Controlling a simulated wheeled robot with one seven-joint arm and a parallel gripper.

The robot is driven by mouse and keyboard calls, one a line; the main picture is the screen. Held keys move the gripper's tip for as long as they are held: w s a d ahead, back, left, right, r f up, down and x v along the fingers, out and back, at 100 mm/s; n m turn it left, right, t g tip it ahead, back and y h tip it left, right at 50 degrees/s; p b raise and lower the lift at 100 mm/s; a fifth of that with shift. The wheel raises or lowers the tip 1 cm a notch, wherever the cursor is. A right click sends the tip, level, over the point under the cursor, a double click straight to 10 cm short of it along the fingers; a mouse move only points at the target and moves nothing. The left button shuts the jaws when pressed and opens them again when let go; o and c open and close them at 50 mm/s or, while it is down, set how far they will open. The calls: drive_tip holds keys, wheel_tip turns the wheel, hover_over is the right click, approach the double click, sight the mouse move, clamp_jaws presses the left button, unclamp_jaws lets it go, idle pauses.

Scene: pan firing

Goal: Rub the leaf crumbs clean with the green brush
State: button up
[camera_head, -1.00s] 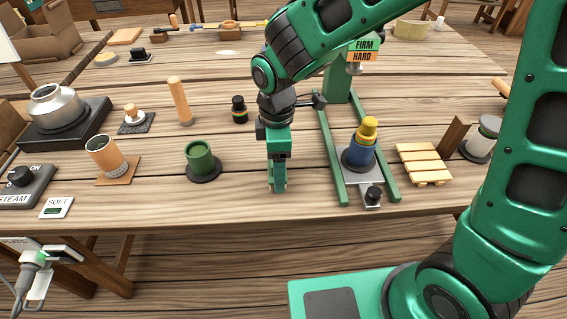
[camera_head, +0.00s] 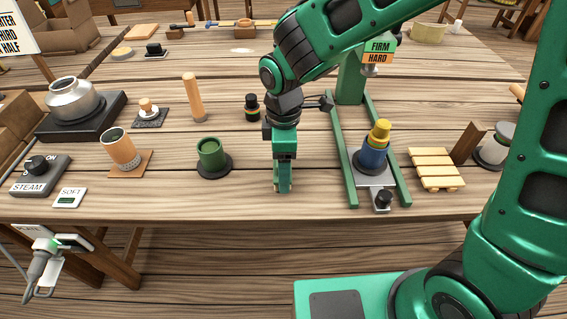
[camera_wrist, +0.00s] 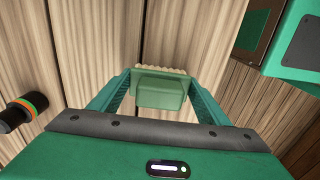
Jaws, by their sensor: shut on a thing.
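My gripper (camera_head: 283,186) points straight down over the front part of the wooden table, between a dark green cup (camera_head: 213,155) and a green-railed stand. In the wrist view my gripper (camera_wrist: 160,98) is shut on the green brush (camera_wrist: 162,92), a small green block with pale bristles along its far edge. The brush sits between both fingers. In the head view the brush is hard to tell from the green fingers, and I cannot tell whether its bristles touch the wood. I cannot make out any leaf crumbs in either view.
The green-railed stand (camera_head: 350,165) holds a blue and yellow piece (camera_head: 372,152) close on the right. A small dark bottle (camera_head: 252,107) stands behind. A terracotta cup (camera_head: 122,149), steam box (camera_head: 38,175) and slatted rack (camera_head: 436,169) stand farther out. Bare wood lies around my gripper.

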drive_tip(key=shift+f, duration=0.45)
drive_tip(key=shift+a, duration=0.15)
drive_tip(key=shift+a+r, duration=0.1)
drive_tip(key=shift+a, duration=0.2)
drive_tip(key=shift+d, duration=0.2)
idle(0.3)
drive_tip(key=shift+d, duration=0.75)
drive_tip(key=shift+a, duration=0.15)
drive_tip(key=shift+a, duration=0.8)
